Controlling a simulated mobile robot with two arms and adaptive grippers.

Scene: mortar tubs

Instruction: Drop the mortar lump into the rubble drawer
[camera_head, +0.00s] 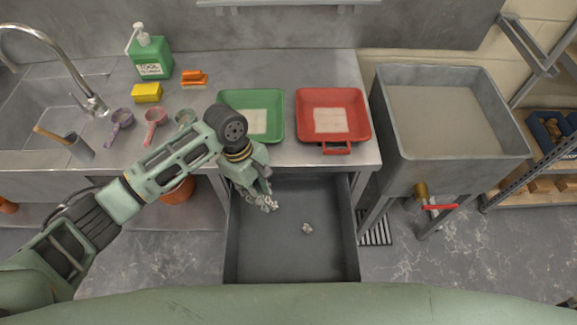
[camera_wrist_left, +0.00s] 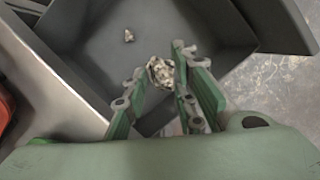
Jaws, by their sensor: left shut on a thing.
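The rubble drawer (camera_head: 255,262) is pulled open below the counter and is dark grey inside. My left gripper (camera_head: 262,201) is over the left back part of the drawer, pointing down. In the left wrist view my left gripper (camera_wrist_left: 157,80) is shut on a rough, speckled grey mortar lump (camera_wrist_left: 160,72), held between the fingertips above the drawer (camera_wrist_left: 95,45). In the head view the held lump is hard to tell from the fingers. Another small lump (camera_head: 307,228) lies on the drawer floor; it also shows in the left wrist view (camera_wrist_left: 129,35). My right gripper is not in view.
A green tray (camera_head: 276,98) and a red tray (camera_head: 362,118) stand on the counter behind the drawer. A large grey tub (camera_head: 455,165) stands at right. A green bottle (camera_head: 152,60), yellow sponge (camera_head: 147,92) and several scoops are at left by the sink.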

